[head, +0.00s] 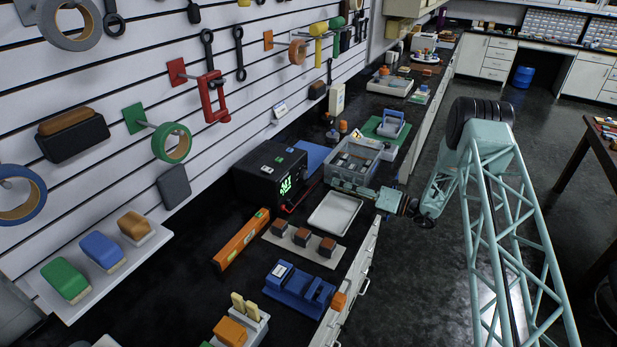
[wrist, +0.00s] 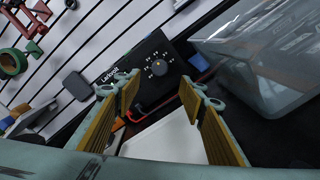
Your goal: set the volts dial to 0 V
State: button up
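The power supply (head: 272,172) is a black box with a lit green display on the bench, against the slatted wall. The knob's pointer is too small to read, and I cannot make out the volts label. My gripper (wrist: 158,88) is open, its two fingers spread on either side of the view with the dial beyond and between them. It holds nothing. In the head view my gripper (head: 334,184) points left toward the box's front, apart from it.
A grey translucent bin (head: 352,160) stands right of the box, and its wall is close in the wrist view (wrist: 262,65). A white tray (head: 335,213) lies below my gripper. A red lead (wrist: 140,113) hangs at the panel. An orange level (head: 241,240) lies nearer.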

aim_at(307, 174)
dwell(0.3)
jog(key=shift+p+x, duration=0.75)
jog(key=shift+x, duration=6.15)
jog(key=shift+c, duration=0.2)
jog(key=c, duration=0.8)
